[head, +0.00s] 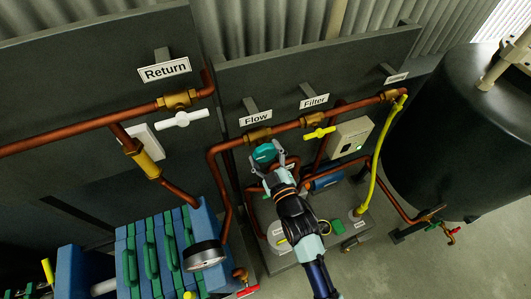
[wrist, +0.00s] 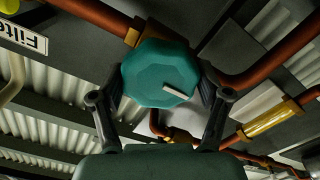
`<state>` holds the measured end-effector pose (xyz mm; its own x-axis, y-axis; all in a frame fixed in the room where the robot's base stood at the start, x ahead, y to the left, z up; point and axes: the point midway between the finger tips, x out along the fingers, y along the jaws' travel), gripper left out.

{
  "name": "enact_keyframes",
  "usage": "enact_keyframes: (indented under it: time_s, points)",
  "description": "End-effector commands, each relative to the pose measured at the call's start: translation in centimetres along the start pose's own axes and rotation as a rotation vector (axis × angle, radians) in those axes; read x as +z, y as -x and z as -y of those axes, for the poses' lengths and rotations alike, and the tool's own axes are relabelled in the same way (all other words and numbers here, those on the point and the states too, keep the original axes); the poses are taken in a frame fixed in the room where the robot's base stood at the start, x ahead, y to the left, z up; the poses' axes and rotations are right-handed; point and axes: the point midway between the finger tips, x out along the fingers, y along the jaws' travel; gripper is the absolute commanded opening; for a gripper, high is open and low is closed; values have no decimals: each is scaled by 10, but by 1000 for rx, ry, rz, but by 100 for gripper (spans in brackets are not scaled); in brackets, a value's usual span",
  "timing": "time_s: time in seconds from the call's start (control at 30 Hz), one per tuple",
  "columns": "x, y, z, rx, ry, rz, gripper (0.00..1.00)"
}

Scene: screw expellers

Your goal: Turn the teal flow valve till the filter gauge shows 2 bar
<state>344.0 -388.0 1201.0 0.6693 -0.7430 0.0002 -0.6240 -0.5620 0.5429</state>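The teal flow valve (head: 265,153) is a faceted knob on the copper pipe below the Flow sign (head: 256,119). In the wrist view the knob (wrist: 160,74) fills the middle, with a pale pointer bar (wrist: 177,91) on its face. My gripper (head: 267,161) reaches up to it from below. In the wrist view its two dark fingers (wrist: 160,80) lie against opposite sides of the knob, shut on it. A round white-faced gauge (head: 205,254) stands on the blue-and-green filter press (head: 150,250). It is seen steeply from above, and its needle and figures cannot be read.
A yellow-handled valve (head: 320,133) sits right of the knob under the Filter sign (head: 314,101). A white-handled valve (head: 182,119) is at the left under Return (head: 165,70). A grey box (head: 350,138), copper pipes and a dark tank (head: 450,130) stand to the right.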

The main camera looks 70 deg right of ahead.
Motion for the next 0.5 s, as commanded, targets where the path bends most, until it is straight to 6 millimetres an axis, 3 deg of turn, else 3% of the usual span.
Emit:
enact_keyframes:
  time_s: [0.03, 0.13, 0.5]
  points:
    - [0, 0, 0, 0, 0, 0, 86]
    - [0, 0, 0, 0, 0, 0, 100]
    - [0, 4, 0, 0, -1, 0, 100]
